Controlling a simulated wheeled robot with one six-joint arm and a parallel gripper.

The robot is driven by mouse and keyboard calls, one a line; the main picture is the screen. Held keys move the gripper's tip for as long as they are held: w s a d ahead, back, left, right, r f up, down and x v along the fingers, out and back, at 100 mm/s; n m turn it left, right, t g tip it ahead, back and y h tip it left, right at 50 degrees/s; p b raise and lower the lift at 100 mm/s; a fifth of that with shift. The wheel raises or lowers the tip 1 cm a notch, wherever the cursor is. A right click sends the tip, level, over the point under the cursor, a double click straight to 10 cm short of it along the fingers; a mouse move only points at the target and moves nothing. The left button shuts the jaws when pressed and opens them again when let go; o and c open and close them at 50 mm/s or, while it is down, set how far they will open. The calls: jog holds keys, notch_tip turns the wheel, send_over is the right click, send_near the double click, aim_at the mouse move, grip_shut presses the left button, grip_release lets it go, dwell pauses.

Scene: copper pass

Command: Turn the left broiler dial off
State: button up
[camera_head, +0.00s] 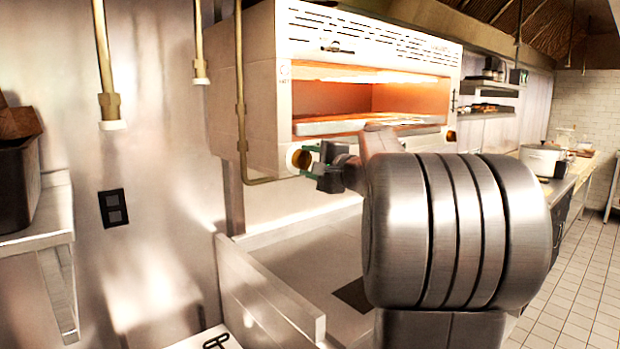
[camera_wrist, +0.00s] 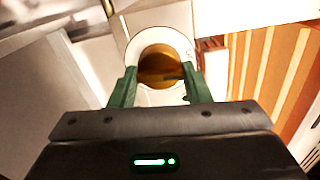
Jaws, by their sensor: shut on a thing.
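The broiler (camera_head: 255,100) is a white wall unit with a glowing orange opening. Its left dial (camera_head: 301,158) is a round brass knob on a pale disc at the lower left of the front. The dial (camera_wrist: 163,62) also shows in the wrist view, at the upper middle. My gripper (camera_head: 318,153) is at the dial. In the wrist view its green fingers (camera_wrist: 160,80) stand on both sides of the dial and are shut on it. The dial's lower part and any pointer mark are hard to read.
A second dial (camera_head: 451,136) is at the broiler's right end. A gas pipe (camera_head: 240,100) runs down the broiler's left side. A counter (camera_head: 270,290) with a raised edge lies below. A white pot (camera_head: 543,160) stands farther back on the right.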

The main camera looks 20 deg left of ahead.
jog(key=shift+f+n+b, duration=0.1)
jog(key=shift+n+b, duration=0.5)
jog(key=shift+b, duration=0.05)
jog(key=o, duration=1)
jog(key=b+v, duration=0.2)
jog(key=v, duration=1.2)
jog(key=shift+a, duration=0.1)
jog(key=shift+a, duration=0.1)
